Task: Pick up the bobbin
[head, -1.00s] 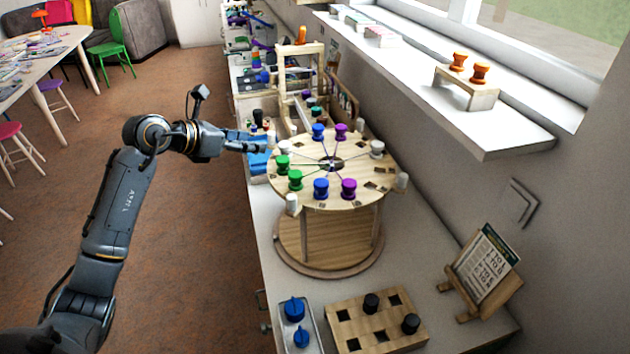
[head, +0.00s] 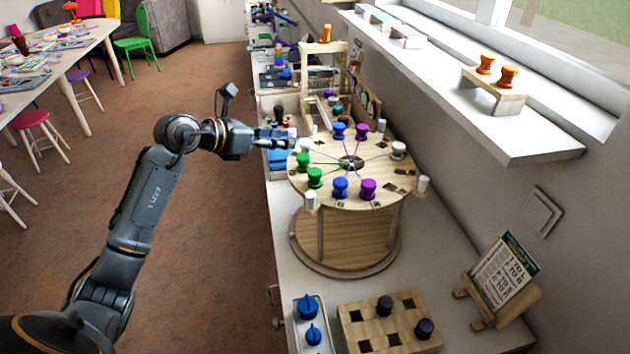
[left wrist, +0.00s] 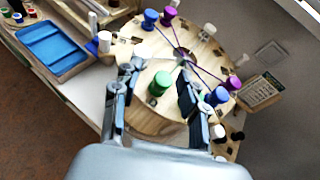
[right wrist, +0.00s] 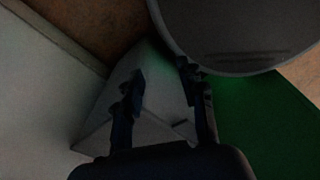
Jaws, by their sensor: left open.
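Several spool-shaped bobbins stand on a round wooden board (head: 330,196) on a drum stand. In the head view, two are green (head: 303,160) (head: 314,177) at its left, with blue (head: 340,187) and purple (head: 367,188) ones at the front. Another blue (head: 339,130) and purple one (head: 362,131) stand at the back. A white one (head: 398,150) is at the right. My left gripper (head: 290,141) reaches over the board's left edge. In the left wrist view its open fingers (left wrist: 160,76) stand either side of a green bobbin (left wrist: 159,85). My right gripper (right wrist: 160,72) is open and empty.
White posts (head: 311,200) stand at the board's rim. A wooden frame (head: 325,75) and blue tray (left wrist: 55,45) lie beyond the board. A block with black knobs (head: 390,325) and a card stand (head: 503,282) are nearer. Orange spools (head: 486,64) sit on the window ledge.

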